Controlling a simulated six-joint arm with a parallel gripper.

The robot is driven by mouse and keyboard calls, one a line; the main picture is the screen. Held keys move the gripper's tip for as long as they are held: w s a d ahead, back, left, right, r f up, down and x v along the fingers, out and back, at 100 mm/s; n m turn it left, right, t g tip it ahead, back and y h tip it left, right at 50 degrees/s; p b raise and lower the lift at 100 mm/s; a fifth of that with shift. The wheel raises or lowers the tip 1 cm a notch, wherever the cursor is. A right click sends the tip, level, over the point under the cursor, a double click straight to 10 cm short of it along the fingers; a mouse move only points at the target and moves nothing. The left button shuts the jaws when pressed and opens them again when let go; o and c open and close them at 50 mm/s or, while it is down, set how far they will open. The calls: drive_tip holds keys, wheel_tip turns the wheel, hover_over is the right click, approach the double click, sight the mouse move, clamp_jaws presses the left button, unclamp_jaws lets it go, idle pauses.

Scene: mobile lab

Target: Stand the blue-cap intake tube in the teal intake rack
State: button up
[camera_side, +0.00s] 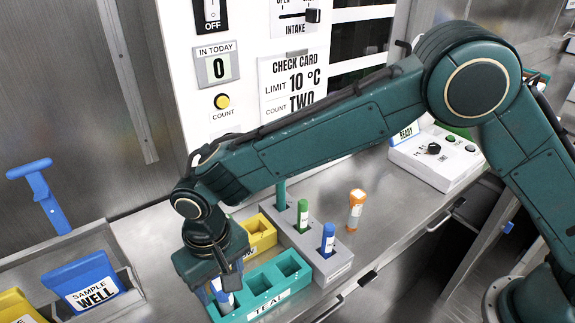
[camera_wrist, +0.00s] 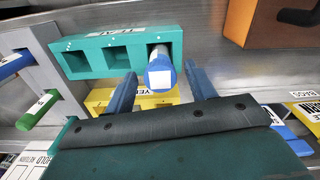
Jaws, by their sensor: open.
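The blue-cap tube (camera_side: 224,301) stands in the end slot of the teal rack (camera_side: 262,310), the left one in the side view. In the wrist view its blue cap with a white patch (camera_wrist: 160,75) shows at the right end of the teal rack (camera_wrist: 90,60); the other two slots look empty. My gripper (camera_side: 223,287) is directly over that end of the rack. Its open fingers (camera_wrist: 161,74) are on either side of the tube, with a gap visible on both sides in the wrist view. The tube's lower part is hidden in the slot.
A grey rack (camera_side: 312,252) beside the teal one holds a green-cap tube (camera_side: 303,215) and another blue-cap tube (camera_side: 328,240). A yellow rack (camera_side: 262,235) is behind. An orange-cap tube (camera_side: 356,208) stands on the bench. A blue sample well (camera_side: 85,283) is at left.

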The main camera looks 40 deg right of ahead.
wheel_tip(320, 180, up, 11)
idle(0.5)
drive_tip(key=shift+f, duration=0.15)
drive_tip(key=s+d+r+t, duration=0.1)
drive_tip(key=d+r, duration=0.3)
drive_tip(key=d, duration=0.3)
drive_tip(key=s+d+r+t+y, duration=0.1)
drive_tip(key=d+r, duration=0.3)
drive_tip(key=d, duration=0.4)
drive_tip(key=s+d+r, duration=0.1)
drive_tip(key=d+r, duration=0.4)
drive_tip(key=d, duration=0.2)
drive_tip(key=s+d+f+m+t+h, duration=0.1)
drive_tip(key=s+d+f+t, duration=0.1)
drive_tip(key=s+d, duration=1.4)
drive_tip(key=shift+s+f+m+t, duration=0.2)
drive_tip(key=shift+s+m+t, duration=0.3)
drive_tip(key=shift+t, duration=0.3)
